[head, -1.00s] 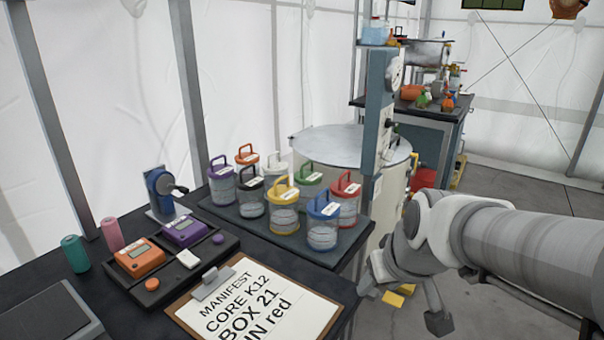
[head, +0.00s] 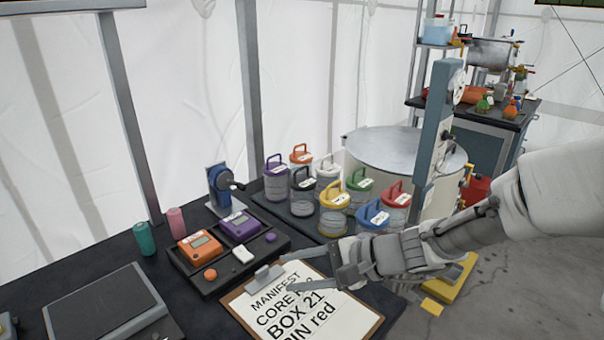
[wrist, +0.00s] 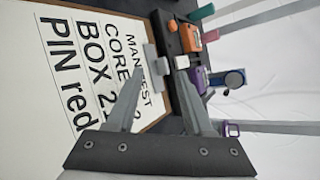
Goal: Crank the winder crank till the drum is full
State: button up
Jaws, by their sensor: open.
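The blue winder (head: 219,190) stands at the back edge of the black table, left of the jars. Its dark crank (head: 236,186) sticks out toward the right. The winder also shows small in the wrist view (wrist: 233,78), beyond the fingers. How full its drum is cannot be made out. My gripper (head: 322,277) is open and empty above the manifest clipboard (head: 342,321), to the right of the winder and nearer the front. In the wrist view my two fingers (wrist: 165,80) are spread apart over the clipboard and its metal clip.
Several lidded jars (head: 333,214) stand on a dark mat right of the winder. A tray (head: 262,262) with orange and purple devices lies in front of it. Teal (head: 144,238) and pink (head: 176,221) cylinders stand to the left. A flat grey plate (head: 102,306) lies at front left.

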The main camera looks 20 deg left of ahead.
aim_at(245, 189)
jog(key=w+a+m+t+y, duration=0.1)
jog(key=w+m, duration=0.1)
jog(key=w+a+r+m+t+y+p, duration=0.1)
jog(key=w+a+m, duration=0.1)
jog(key=w+m, duration=0.1)
jog(key=w+a+m+t+y+p, duration=0.1)
jog(key=w+m, duration=0.1)
jog(key=shift+w+a+r+m+t+y, duration=0.3)
jog(key=shift+w+a+y, duration=0.05)
jog(key=shift+a+y, duration=0.05)
jog(key=w+m+t, duration=0.2)
jog(key=w+m, duration=0.1)
jog(key=w+f+m+t+p, duration=0.1)
jog(key=w+m+t, duration=0.1)
jog(key=w+m, duration=0.1)
jog(key=shift+a+f+m+t+p, duration=0.15)
jog(key=shift+m+t+p, duration=0.15)
jog(key=shift+m, duration=0.2)
jog(key=b+x, duration=0.2)
jog(key=x, duration=1.5)
jog(key=shift+w+f, duration=0.2)
jog(key=shift+c, duration=0.4)
grip_shut()
